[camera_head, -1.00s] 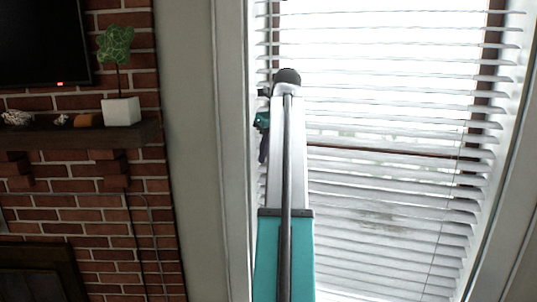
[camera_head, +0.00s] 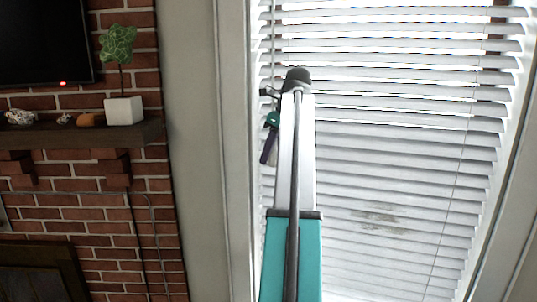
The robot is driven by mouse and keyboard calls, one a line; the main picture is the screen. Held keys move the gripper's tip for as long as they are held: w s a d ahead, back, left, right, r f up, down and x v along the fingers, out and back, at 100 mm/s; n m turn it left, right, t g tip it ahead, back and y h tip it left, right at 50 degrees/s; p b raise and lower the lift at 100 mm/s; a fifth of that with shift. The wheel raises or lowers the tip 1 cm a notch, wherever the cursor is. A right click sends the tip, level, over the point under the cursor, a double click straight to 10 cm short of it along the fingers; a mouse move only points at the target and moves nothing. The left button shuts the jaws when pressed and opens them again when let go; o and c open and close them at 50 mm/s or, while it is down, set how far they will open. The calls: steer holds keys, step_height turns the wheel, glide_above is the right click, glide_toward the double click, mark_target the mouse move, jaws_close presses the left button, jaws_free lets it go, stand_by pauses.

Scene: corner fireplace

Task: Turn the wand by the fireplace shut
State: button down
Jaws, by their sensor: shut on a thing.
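The white slatted blind (camera_head: 400,150) hangs in the window right of the fireplace wall. Its slats are strongly tilted and overlap over the lower and middle part; narrow bright gaps show between the upper slats. The thin wand (camera_head: 273,40) hangs along the left side of the blind. My gripper (camera_head: 265,92) is at the wand, just left of the end of my arm, and is shut on it. The fingers are small and partly hidden behind my arm, so the exact contact does not show.
The brick fireplace wall with a dark wooden mantel (camera_head: 75,136) is at left. A potted plant (camera_head: 122,108) stands on the mantel. A dark screen (camera_head: 40,40) hangs above. The white window frame (camera_head: 237,170) is close left of my gripper.

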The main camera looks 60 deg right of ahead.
steer(key=c, duration=1.6)
jaws_free()
steer(key=shift+o, duration=0.2)
steer(key=shift+m, duration=0.4)
steer(key=s+a+r+m+h, duration=0.1)
steer(key=s+r+m, duration=0.1)
steer(key=r+m, duration=0.2)
steer(key=s+a+r+m+g+h, duration=0.1)
steer(key=r+m, duration=0.3)
steer(key=r, duration=0.5)
steer(key=shift+s+a+h, duration=0.2)
steer(key=shift+s+h, duration=0.4)
steer(key=shift+s, duration=0.1)
